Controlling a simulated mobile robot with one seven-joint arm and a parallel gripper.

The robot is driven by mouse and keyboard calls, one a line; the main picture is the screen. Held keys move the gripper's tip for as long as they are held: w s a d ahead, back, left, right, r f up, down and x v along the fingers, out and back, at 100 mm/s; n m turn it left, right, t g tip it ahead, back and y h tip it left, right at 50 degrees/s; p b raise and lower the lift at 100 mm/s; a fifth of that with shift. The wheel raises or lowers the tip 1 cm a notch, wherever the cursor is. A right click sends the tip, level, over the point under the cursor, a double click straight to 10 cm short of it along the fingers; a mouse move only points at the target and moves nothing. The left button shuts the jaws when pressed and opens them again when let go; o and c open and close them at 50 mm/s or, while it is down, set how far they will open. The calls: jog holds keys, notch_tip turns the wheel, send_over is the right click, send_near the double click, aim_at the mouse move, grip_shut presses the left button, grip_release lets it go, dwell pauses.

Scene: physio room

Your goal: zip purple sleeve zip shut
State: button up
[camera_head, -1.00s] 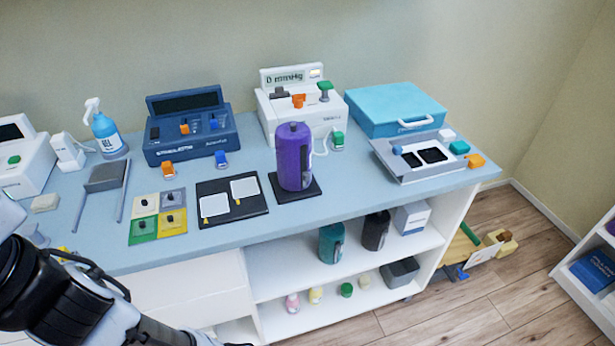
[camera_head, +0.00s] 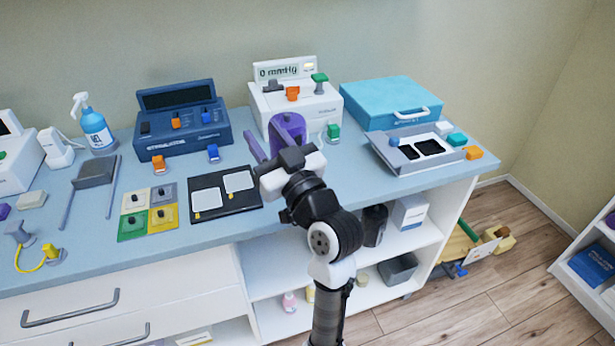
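The purple sleeve (camera_head: 291,122) stands upright on the worktop in front of the white device with the display. Its rounded top shows, and most of its lower body is hidden behind my gripper. Its zip and zip pull cannot be made out. My gripper (camera_head: 262,136) is in front of the sleeve, with its fingers pointing away toward the sleeve's left side. The two fingers are apart, and nothing shows between them. Whether a finger touches the sleeve cannot be told.
The white display device (camera_head: 318,104) stands close behind the sleeve. A blue stimulator (camera_head: 190,140) is at the back left. A black tray with white pads (camera_head: 240,203) lies left of my gripper. A turquoise case (camera_head: 385,100) and grey tray (camera_head: 400,160) are on the right.

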jog(key=s+d+f+g+h+b, duration=0.1)
jog(key=s+d+f, duration=0.2)
jog(key=d+f, duration=0.35)
jog(key=s+d+f+g+h, duration=0.1)
jog(key=s+d+f+g, duration=0.15)
jog(key=d+f, duration=0.45)
jog(key=shift+m+t, duration=0.4)
jog(key=shift+t, duration=0.05)
jog(key=p+x, duration=0.1)
jog(key=x, duration=0.3)
jog(key=p+x, duration=0.1)
jog(key=x, duration=0.3)
jog(key=r+p+x, duration=0.1)
jog(key=p+x, duration=0.1)
jog(key=x, duration=0.2)
jog(key=shift+w+d, duration=0.1)
jog(key=shift+w, duration=0.25)
jog(key=shift+c, duration=0.2)
grip_shut()
